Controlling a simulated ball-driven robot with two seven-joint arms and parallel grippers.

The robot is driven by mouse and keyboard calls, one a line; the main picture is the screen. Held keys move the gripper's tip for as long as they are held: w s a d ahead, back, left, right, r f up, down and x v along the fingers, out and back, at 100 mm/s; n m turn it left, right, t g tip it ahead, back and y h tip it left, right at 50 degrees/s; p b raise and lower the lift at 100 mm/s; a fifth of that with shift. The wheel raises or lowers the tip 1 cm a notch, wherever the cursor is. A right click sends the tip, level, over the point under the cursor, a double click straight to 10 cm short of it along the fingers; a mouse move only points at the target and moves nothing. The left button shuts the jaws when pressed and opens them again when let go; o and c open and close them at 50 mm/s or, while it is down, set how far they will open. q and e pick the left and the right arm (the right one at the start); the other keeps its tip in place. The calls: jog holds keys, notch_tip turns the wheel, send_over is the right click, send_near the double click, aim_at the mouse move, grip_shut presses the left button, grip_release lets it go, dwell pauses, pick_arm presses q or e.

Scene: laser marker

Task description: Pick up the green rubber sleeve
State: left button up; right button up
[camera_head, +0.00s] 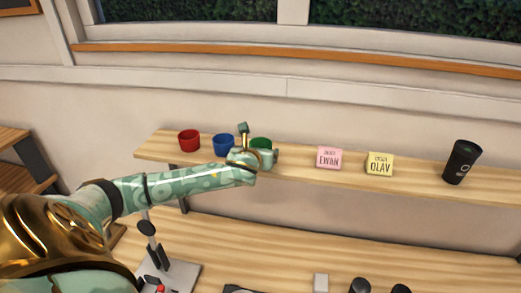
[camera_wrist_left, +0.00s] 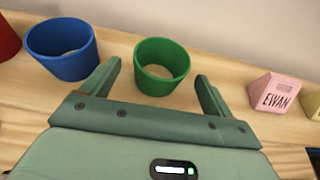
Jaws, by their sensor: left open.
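The green rubber sleeve (camera_head: 262,144) stands on the wooden shelf, partly hidden behind my left gripper in the head view. In the left wrist view the green sleeve (camera_wrist_left: 161,72) is an upright, hollow green ring, just ahead of and between my fingertips. My left gripper (camera_wrist_left: 157,80) is open and empty, with one finger to each side of the sleeve. I cannot tell whether either finger touches it. In the head view my left gripper (camera_head: 247,142) reaches over the shelf from the left. My right gripper is not in view.
A blue sleeve (camera_head: 224,145) and a red sleeve (camera_head: 189,141) stand left of the green one on the shelf (camera_head: 300,172). Pink (camera_head: 329,157) and yellow (camera_head: 379,163) name blocks and a black cup (camera_head: 462,162) stand to the right. A wall backs the shelf.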

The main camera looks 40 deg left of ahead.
aim_at(260, 142)
pick_arm(q)
jog(key=x, duration=0.2)
jog(key=shift+w+a+f, duration=0.15)
jog(key=shift+w+f, duration=0.05)
jog(key=shift+w, duration=0.1)
jog(key=shift+s+r, duration=0.1)
jog(key=c, duration=1.1)
jog(key=shift+o, duration=0.2)
